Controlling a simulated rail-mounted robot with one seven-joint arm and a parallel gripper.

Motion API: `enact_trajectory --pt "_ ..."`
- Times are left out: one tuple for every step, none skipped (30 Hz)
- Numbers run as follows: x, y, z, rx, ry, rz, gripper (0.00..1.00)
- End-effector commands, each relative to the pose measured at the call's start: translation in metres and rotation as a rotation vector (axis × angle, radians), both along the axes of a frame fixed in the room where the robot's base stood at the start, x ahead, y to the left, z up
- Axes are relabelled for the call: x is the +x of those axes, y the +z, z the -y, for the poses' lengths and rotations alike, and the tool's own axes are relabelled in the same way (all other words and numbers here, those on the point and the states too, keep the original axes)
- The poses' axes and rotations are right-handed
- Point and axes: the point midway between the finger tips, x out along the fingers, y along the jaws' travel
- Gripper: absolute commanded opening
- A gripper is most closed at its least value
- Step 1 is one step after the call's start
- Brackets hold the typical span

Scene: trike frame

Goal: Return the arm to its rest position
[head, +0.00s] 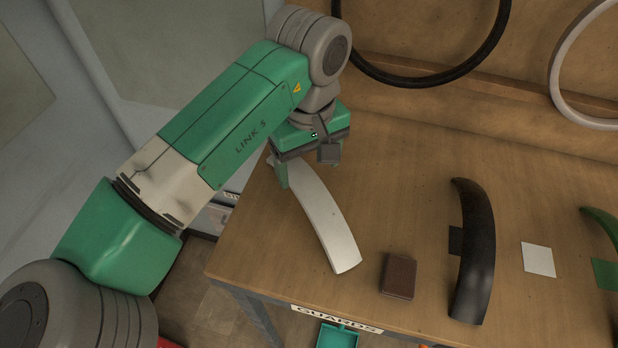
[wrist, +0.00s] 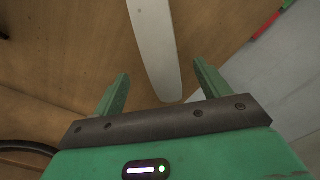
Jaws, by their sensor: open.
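My gripper (wrist: 160,90) is open in the wrist view, with its two green fingers apart. The end of a pale grey-white curved guard (wrist: 154,50) shows between and beyond the fingers; I cannot tell how far below them it lies. In the head view the same white guard (head: 325,222) lies on the wooden table near its left end. My gripper (head: 281,178) is over the guard's far end there, and its body and fingers partly hide that end. My green and white arm reaches in from the lower left.
A black guard (head: 474,255), a brown block (head: 398,276), a white square (head: 538,259) and a green guard (head: 602,224) are to the right on the table (head: 400,180). A black ring (head: 424,82) and a white ring (head: 556,75) hang at the back. A green bin (head: 337,337) is below the front edge.

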Motion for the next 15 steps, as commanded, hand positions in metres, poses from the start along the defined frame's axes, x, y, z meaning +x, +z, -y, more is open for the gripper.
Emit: enact_trajectory --pt "0.000 0.006 0.000 0.000 0.000 0.000 0.75" --pt "0.000 0.009 0.000 -0.001 0.000 0.000 0.75" --pt "0.000 0.013 0.000 -0.001 0.000 0.000 0.75" --pt "0.000 0.015 0.000 0.000 0.000 -0.001 0.75" --pt "0.000 0.016 0.000 0.000 -0.001 -0.001 0.75" --pt "0.000 0.017 0.000 0.000 -0.001 -0.001 0.75" --pt "0.000 0.017 0.000 0.000 0.000 -0.001 0.75" --pt "0.000 0.017 0.000 0.000 0.000 -0.001 0.75" --pt "0.000 0.017 0.000 0.000 0.000 -0.001 0.75" --pt "0.000 0.017 0.000 0.000 0.000 -0.001 0.75" --pt "0.000 0.017 0.000 0.000 0.000 -0.001 0.75" --pt "0.000 0.017 0.000 0.000 0.000 -0.001 0.75" --pt "0.000 0.017 0.000 0.000 -0.001 -0.001 0.75" --pt "0.000 0.017 0.002 -0.002 -0.005 0.002 0.75" --pt "0.001 0.019 0.008 -0.011 -0.025 0.014 0.75"
